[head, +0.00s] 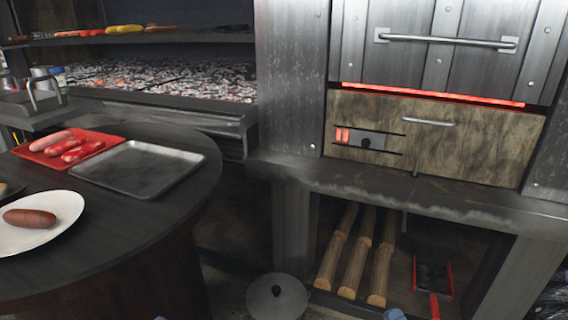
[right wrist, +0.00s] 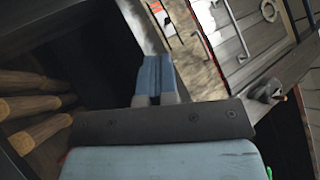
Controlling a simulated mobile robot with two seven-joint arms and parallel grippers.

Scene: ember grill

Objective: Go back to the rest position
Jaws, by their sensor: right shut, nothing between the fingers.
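My right gripper (right wrist: 154,70) is shut and empty in the right wrist view, its blue fingers together. In the head view only a small blue tip of my right gripper (head: 394,314) shows at the bottom edge, in front of the open space under the counter. A tiny blue speck at the bottom edge of the head view, left of the round lid, may be my left gripper; its state cannot be made out. Neither gripper is seen touching anything.
A dark round table (head: 130,222) on the left bears a red tray (head: 30,155) of sausages, an empty metal tray (head: 135,172) and a white plate (head: 60,240) with one sausage. Logs (head: 355,260) lie under the stone counter (head: 420,200). A round lid (head: 262,303) is low in front.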

